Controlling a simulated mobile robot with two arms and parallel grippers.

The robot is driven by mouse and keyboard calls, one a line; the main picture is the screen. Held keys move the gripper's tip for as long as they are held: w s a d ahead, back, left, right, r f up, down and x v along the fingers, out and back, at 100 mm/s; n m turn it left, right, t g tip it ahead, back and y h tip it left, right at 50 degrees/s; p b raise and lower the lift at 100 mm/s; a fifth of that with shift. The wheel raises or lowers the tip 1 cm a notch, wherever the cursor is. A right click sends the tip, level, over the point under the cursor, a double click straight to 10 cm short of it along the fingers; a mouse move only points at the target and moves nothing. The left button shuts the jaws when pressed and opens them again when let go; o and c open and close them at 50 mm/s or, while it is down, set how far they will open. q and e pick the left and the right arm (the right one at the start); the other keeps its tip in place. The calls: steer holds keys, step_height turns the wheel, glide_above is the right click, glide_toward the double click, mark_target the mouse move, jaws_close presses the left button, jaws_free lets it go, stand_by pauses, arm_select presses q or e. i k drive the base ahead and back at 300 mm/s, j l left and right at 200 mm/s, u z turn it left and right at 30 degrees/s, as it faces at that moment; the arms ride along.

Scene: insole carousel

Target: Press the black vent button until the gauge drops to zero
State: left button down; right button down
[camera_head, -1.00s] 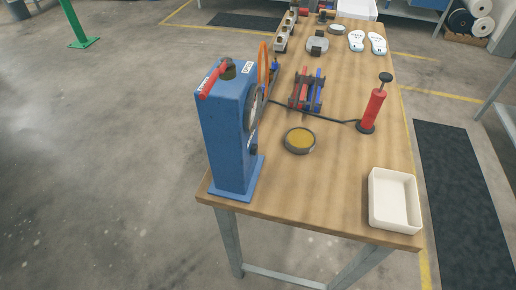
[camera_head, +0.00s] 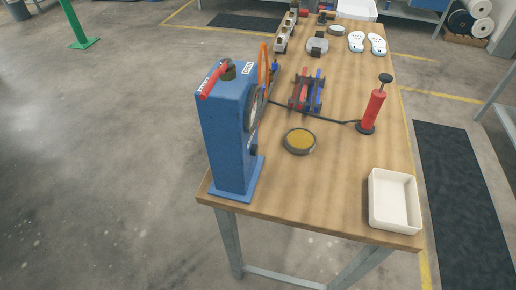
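A blue pressure stand (camera_head: 227,135) stands upright at the near left corner of the wooden workbench (camera_head: 330,185). A red lever (camera_head: 215,80) and a dark knob sit on its top. The gauge (camera_head: 255,108) is on its right face and shows nearly edge-on, so its needle cannot be read. A small black part, perhaps the vent button (camera_head: 254,150), sits low on the same face. A black hose runs from near the stand to a red hand pump (camera_head: 373,108) with a black handle. Neither of my grippers is in view.
A white tray (camera_head: 394,228) is at the near right corner. A rack with red and blue tools (camera_head: 307,92) and white insoles (camera_head: 377,43) are farther back. The near middle is clear.

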mark_target(254, 149)
steer(key=k+l, duration=0.1)
steer(key=l, duration=0.35)
steer(key=l+u, duration=0.1)
steer(key=l, duration=0.35)
steer(key=k+l, duration=0.15)
steer(key=l, duration=0.25)
steer(key=k+l, duration=0.1)
steer(key=l, duration=0.35)
steer(key=k+l+u, duration=0.1)
steer(key=l, duration=0.35)
steer(key=k+l, duration=0.1)
steer(key=l, duration=0.3)
